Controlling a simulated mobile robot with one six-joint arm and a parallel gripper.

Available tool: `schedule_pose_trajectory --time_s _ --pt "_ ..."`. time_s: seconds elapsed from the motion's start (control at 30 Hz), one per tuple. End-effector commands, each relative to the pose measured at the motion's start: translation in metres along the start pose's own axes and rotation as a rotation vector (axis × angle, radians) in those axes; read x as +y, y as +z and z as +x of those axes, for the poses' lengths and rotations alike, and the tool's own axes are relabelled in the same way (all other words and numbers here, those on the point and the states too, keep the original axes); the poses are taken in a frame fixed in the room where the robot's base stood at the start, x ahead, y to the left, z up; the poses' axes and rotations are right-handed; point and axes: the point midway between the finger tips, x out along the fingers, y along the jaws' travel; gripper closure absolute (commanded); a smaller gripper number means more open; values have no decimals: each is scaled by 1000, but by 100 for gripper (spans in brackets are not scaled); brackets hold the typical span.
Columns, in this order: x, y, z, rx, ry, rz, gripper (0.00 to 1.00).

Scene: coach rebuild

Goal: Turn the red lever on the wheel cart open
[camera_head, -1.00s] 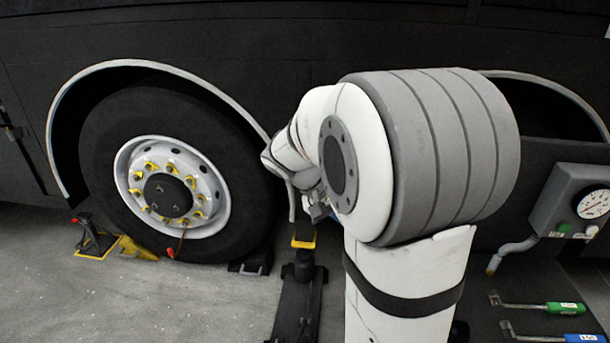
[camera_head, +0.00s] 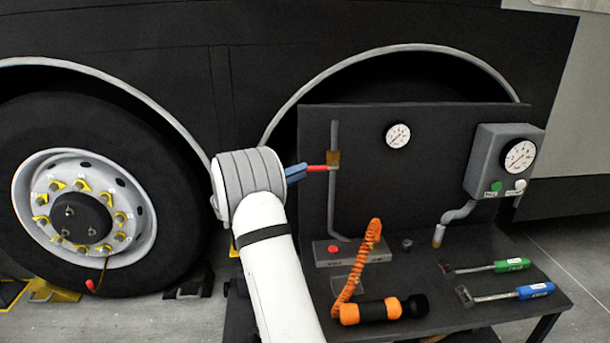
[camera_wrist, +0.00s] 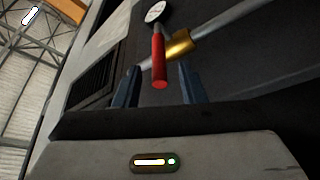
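The red lever (camera_head: 317,168) sticks out to the left from a brass valve (camera_head: 333,160) on an upright grey pipe on the wheel cart (camera_head: 440,150). It lies about crosswise to the pipe. My gripper (camera_head: 299,171) is at the lever's free end. In the wrist view the red lever (camera_wrist: 158,58) runs from the brass valve (camera_wrist: 180,43) to between the two blue-grey fingers of my gripper (camera_wrist: 159,70). The fingers are apart, with a gap on each side of the lever. I cannot tell how deep the lever sits between them.
An orange torch-like tool (camera_head: 375,310) with a coiled orange hose (camera_head: 356,270) lies on the cart top below the valve. A gauge box (camera_head: 500,165) and green and blue handled tools (camera_head: 537,290) are at the right. The bus wheel (camera_head: 85,210) stands at the left.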

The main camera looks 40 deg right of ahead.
Motion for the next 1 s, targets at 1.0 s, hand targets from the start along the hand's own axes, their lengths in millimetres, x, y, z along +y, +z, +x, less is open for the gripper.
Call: schedule_pose_trajectory --time_s 1.0 --pt "0 1 41 -2 -1 -2 96"
